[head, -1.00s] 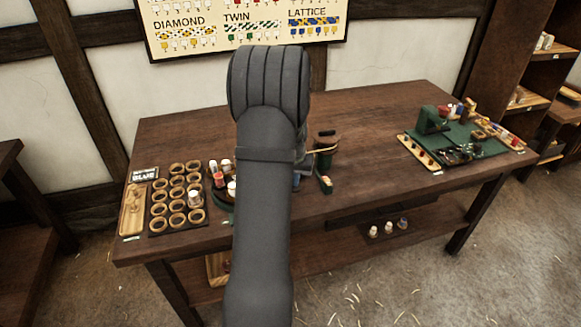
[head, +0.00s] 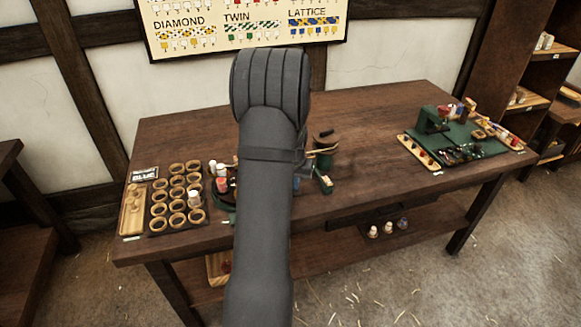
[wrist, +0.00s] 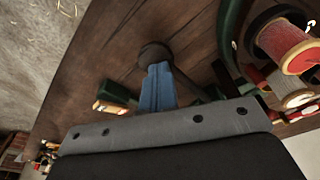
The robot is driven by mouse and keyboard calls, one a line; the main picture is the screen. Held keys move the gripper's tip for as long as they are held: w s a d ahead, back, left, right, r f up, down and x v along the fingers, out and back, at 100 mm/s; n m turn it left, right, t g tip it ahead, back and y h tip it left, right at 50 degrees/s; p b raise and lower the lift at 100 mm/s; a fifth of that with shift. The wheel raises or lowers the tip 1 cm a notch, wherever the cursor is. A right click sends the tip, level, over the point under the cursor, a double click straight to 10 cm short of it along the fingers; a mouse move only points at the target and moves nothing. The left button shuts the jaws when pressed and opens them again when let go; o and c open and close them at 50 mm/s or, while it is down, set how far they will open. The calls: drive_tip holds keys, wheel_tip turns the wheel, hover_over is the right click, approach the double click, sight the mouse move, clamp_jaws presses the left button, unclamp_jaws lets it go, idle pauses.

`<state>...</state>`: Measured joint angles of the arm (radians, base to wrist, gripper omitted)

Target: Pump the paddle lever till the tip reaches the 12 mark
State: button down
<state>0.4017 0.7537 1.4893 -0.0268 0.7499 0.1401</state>
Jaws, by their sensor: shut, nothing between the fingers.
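My gripper (wrist: 157,88) shows in the wrist view as blue fingers, shut and empty, with their tips at a dark round knob (wrist: 155,54). I cannot tell whether they touch it. A dark bar runs behind the fingers to the lower right; whether knob and bar belong to the paddle lever is unclear. In the head view a green device (head: 325,183) with a dark-topped post (head: 325,142) stands just right of my arm. Its green, wood-topped part (wrist: 113,97) shows left of the fingers. The 12 mark and the tip cannot be made out; my arm hides much of the area.
Bobbins (head: 221,185) stand close left of my arm; a red spool (wrist: 284,42) is near at right in the wrist view. A rack of wooden rings (head: 178,194) lies farther left. A green mat (head: 465,150) with tools is at right. The table's middle right is clear.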

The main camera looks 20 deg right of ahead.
drive_tip(key=shift+f, duration=0.2)
drive_tip(key=shift+r, duration=0.1)
drive_tip(key=shift+w+r, duration=0.15)
drive_tip(key=shift+r, duration=3)
drive_tip(key=shift+f, duration=0.2)
drive_tip(key=shift+f, duration=2.95)
drive_tip(key=shift+r, duration=3.15)
